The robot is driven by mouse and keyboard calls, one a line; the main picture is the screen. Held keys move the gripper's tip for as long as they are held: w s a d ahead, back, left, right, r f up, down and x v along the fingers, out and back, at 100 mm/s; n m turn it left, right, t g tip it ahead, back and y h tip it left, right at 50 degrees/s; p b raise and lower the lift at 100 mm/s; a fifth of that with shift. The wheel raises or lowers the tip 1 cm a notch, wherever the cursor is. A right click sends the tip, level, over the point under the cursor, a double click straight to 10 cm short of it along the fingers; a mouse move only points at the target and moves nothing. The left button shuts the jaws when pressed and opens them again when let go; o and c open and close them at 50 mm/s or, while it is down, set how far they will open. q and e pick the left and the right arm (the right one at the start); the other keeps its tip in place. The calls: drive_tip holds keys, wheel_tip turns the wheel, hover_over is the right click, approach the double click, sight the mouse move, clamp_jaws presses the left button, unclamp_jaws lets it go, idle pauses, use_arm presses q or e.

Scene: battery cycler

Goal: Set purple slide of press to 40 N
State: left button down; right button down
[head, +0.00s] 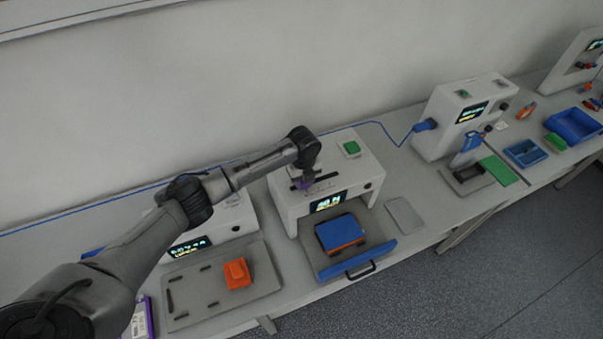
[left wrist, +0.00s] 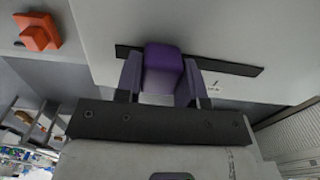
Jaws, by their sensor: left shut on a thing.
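The white press (head: 368,172) stands at the middle of the bench, with a green button (head: 351,148) on top and a lit display (head: 328,202) in front, too small to read surely. Its purple slide (left wrist: 163,62) sits in a dark slot (left wrist: 235,68), left of the slot's middle in the left wrist view. My left gripper (left wrist: 160,82) is shut on the slide, a finger on each side. In the head view my left gripper (head: 304,180) is over the press top and largely hides the slide. A small printed mark beside the slot is unreadable. My right gripper is not in view.
A blue and orange block (head: 340,233) lies on the tray under the press. An orange block (head: 237,273) sits on a grey plate at left, beside another white device (head: 230,222). A tall white device (head: 445,125) stands at right. The grey plate (head: 405,215) right of the press is empty.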

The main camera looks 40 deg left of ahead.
use_arm(q)
drive_tip(key=shift+a+r, duration=0.1)
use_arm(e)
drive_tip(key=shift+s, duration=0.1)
use_arm(q)
drive_tip(key=c, duration=1.1)
unclamp_jaws()
drive_tip(key=shift+s, duration=0.1)
drive_tip(key=o, duration=0.3)
drive_tip(key=shift+s+a, duration=0.1)
drive_tip(key=shift+s, duration=0.05)
drive_tip(key=shift+o, duration=0.4)
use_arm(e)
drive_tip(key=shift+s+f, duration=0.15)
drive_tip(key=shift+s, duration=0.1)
use_arm(q)
wheel_tip(320, 180, up, 14)
drive_tip(key=b, duration=0.2)
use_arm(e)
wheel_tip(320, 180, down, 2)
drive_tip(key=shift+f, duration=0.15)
